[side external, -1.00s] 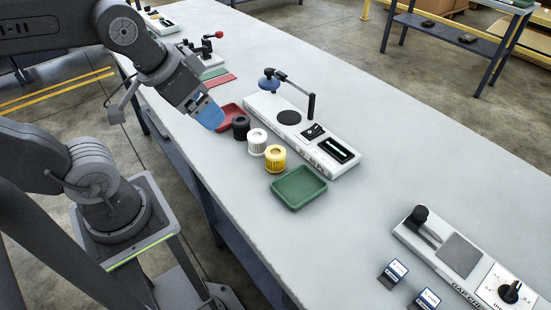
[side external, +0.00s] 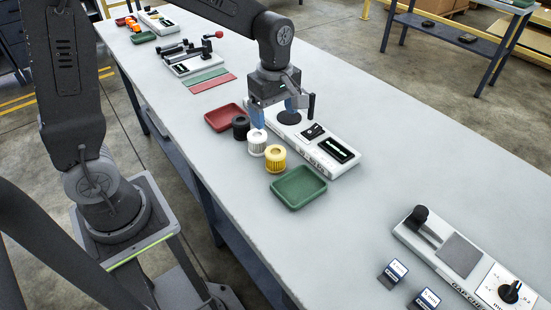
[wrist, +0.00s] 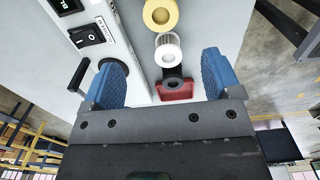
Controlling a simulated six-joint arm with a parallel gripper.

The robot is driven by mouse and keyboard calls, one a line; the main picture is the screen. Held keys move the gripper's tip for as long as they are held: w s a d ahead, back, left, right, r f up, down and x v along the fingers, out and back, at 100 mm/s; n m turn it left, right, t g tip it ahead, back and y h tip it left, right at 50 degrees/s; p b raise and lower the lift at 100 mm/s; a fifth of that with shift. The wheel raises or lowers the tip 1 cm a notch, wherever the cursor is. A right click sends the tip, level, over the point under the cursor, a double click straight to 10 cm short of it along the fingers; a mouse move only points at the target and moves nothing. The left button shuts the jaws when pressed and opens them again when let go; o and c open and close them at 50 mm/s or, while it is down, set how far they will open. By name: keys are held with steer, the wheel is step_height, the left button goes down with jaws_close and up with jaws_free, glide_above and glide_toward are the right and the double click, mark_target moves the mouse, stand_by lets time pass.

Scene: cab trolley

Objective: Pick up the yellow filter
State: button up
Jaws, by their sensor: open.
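The yellow filter (side external: 275,158) is a small ribbed cylinder standing on the bench, at the front end of a row with a white filter (side external: 257,141) and a black filter (side external: 241,127). In the wrist view the yellow filter (wrist: 160,14) shows at the top edge, partly cut off, beyond the white filter (wrist: 168,52). My gripper (side external: 277,118), with blue fingers, is open and empty above the row's far end and the test device. In the wrist view its fingers (wrist: 162,78) are spread wide, apart from the yellow filter.
A white test device (side external: 326,158) with a post lies right of the filters. A green tray (side external: 299,187) sits in front of the yellow filter, a red tray (side external: 222,118) behind the black one. A gap-check unit (side external: 455,255) stands at front right.

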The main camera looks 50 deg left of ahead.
mark_target(275, 151)
step_height(275, 151, down, 8)
steer(key=shift+f, duration=0.25)
steer(key=shift+s+d+f, duration=0.1)
steer(key=shift+d+f, duration=0.05)
steer(key=shift+f, duration=1.15)
steer(key=shift+d+f, duration=0.1)
steer(key=shift+f, duration=1.2)
steer(key=shift+c, duration=0.5)
steer(key=c, duration=0.9)
